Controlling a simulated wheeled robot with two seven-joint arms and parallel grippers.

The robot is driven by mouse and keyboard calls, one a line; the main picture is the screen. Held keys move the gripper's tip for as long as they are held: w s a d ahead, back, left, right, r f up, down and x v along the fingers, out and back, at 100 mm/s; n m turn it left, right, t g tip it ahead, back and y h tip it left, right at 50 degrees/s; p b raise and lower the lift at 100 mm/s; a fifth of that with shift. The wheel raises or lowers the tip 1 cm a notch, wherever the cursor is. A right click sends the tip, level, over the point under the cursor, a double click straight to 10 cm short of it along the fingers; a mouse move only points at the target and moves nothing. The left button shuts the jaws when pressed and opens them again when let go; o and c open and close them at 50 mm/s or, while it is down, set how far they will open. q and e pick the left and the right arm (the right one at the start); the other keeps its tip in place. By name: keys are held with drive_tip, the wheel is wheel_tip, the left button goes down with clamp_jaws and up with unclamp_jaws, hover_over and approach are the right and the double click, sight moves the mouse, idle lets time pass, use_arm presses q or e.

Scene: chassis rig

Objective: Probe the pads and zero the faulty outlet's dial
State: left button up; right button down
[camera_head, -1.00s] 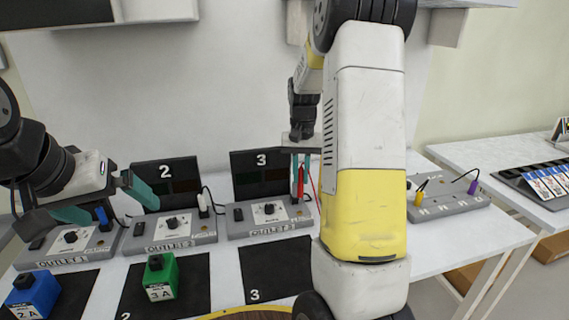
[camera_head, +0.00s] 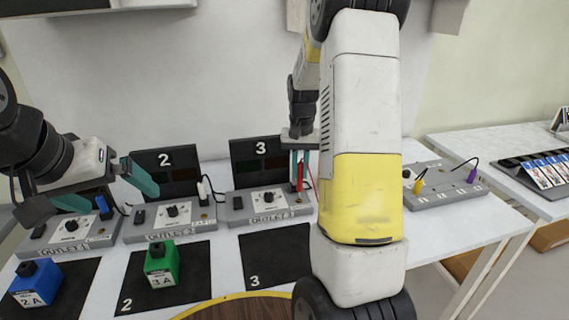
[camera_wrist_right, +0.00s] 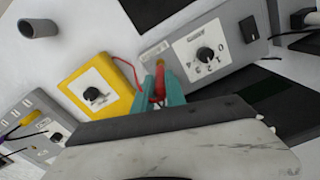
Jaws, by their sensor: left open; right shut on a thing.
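My right gripper (camera_head: 300,158) is shut on a red probe (camera_head: 299,177), which points down over the right end of the outlet 3 box (camera_head: 240,215). In the right wrist view the probe (camera_wrist_right: 160,82) sits between the teal fingers. I cannot tell whether its tip touches a pad. The outlet 3 dial (camera_wrist_right: 205,54) shows there. A yellow box with a black knob (camera_wrist_right: 95,95) lies beside the probe. My left gripper (camera_head: 107,190) is open and empty near the outlet 1 box (camera_head: 70,240) and outlet 2 box (camera_head: 170,228).
A blue block marked 2 A (camera_head: 36,285) and a green block marked 3 A (camera_head: 161,264) stand on black mats. The mat marked 3 (camera_head: 278,260) is bare. A grey strip with plugs (camera_head: 445,195) is at right. My right forearm hides part of the table.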

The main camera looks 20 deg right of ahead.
drive_tip(key=shift+f, duration=0.6)
idle(1.2)
drive_tip(key=shift+r, duration=3.55)
drive_tip(key=shift+s, duration=0.1)
